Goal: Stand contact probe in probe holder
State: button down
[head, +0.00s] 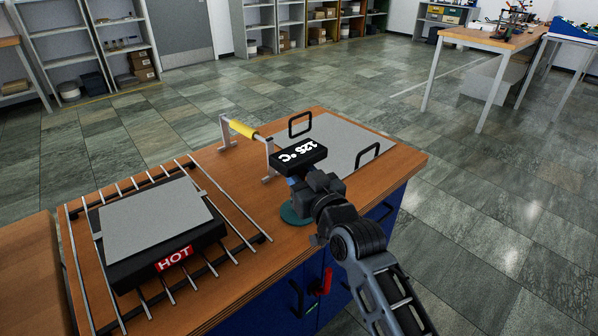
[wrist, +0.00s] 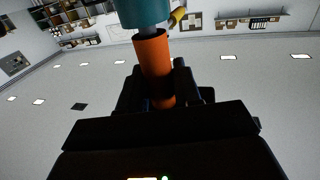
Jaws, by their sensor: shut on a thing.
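My gripper (head: 304,190) is at the front edge of the bench, shut on the contact probe. In the wrist view my gripper's fingers (wrist: 160,90) close around the probe's orange body (wrist: 155,60). A black display head (head: 298,155) reading 125 °C sits above the fingers in the head view. The round teal probe holder (head: 292,216) stands on the bench directly below, partly hidden by my gripper. In the wrist view, which is upside down, the holder (wrist: 140,12) lines up with the probe's grey lower part. Whether the tip is inside or touching the holder cannot be told.
A hot press plate (head: 155,222) labelled HOT lies on a metal rail rack at left. A grey plate with black handles (head: 345,140) lies behind my gripper. A yellow-gripped bar (head: 243,130) rests on two stands. A red handle (head: 322,281) sticks out of the blue cabinet.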

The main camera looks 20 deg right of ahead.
jog(key=shift+f, duration=0.1)
jog(key=c, duration=0.7)
grip_release()
jog(key=s+b, duration=0.1)
jog(key=s, duration=0.6)
jog(key=shift+s+d, duration=0.25)
jog(key=shift+s, duration=0.15)
jog(key=s+f+m+g+h, duration=0.1)
jog(key=s+f, duration=0.3)
jog(key=s, duration=0.8)
jog(key=s+f+g, duration=0.1)
jog(key=s+f, duration=0.3)
jog(key=s, duration=0.7)
jog(key=s+r, duration=0.3)
jog(key=s, duration=0.6)
jog(key=s+r+g, duration=0.1)
jog(key=s+r, duration=0.1)
jog(key=s, duration=0.8)
jog(key=shift+a+r, duration=0.25)
jog(key=shift+r, duration=0.15)
